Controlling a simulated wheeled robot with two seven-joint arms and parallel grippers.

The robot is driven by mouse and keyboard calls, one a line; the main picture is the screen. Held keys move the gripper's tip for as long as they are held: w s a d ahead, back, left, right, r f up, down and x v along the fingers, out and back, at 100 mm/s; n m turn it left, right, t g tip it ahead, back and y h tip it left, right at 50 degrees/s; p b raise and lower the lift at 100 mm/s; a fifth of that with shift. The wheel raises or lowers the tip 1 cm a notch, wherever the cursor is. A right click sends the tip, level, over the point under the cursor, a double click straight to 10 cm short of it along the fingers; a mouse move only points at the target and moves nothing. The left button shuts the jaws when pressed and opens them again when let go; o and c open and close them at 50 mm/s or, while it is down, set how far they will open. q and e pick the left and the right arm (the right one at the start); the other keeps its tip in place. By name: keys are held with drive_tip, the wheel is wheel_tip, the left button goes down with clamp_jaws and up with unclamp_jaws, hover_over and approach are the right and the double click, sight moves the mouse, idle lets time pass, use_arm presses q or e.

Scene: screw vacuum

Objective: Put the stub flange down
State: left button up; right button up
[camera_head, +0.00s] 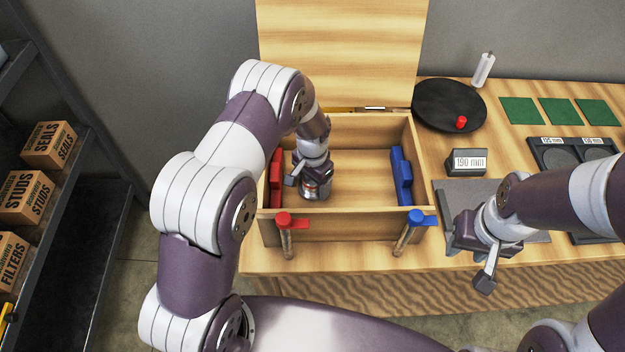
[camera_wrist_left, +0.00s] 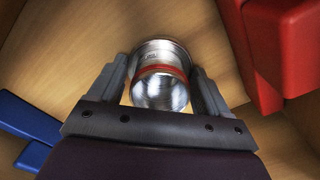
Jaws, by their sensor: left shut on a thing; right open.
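The stub flange (camera_wrist_left: 160,88) is a shiny metal cylinder with a red-orange band. In the left wrist view it stands between the two fingers of my left gripper (camera_wrist_left: 165,95), which is shut on it. In the head view my left gripper (camera_head: 308,185) is inside the open wooden box (camera_head: 350,226), near its left side, and mostly hides the flange (camera_head: 309,192). I cannot tell whether the flange touches the box floor. My right gripper (camera_head: 475,262) is open and empty over the table's front, right of the box.
A red block (camera_head: 276,178) lines the box's left wall and a blue block (camera_head: 401,176) its right wall. Red (camera_head: 284,220) and blue (camera_head: 416,217) handles stand at the front. A 190 mm block (camera_head: 467,161), grey mat (camera_head: 452,191) and black disc (camera_head: 449,103) lie to the right.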

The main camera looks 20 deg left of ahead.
use_arm(q)
drive_tip(key=o, duration=1.2)
drive_tip(key=shift+c, duration=0.2)
drive_tip(key=shift+r, duration=0.35)
wheel_tip(320, 180, up, 12)
drive_tip(key=shift+f+b, duration=0.25)
drive_tip(key=shift+b, duration=0.5)
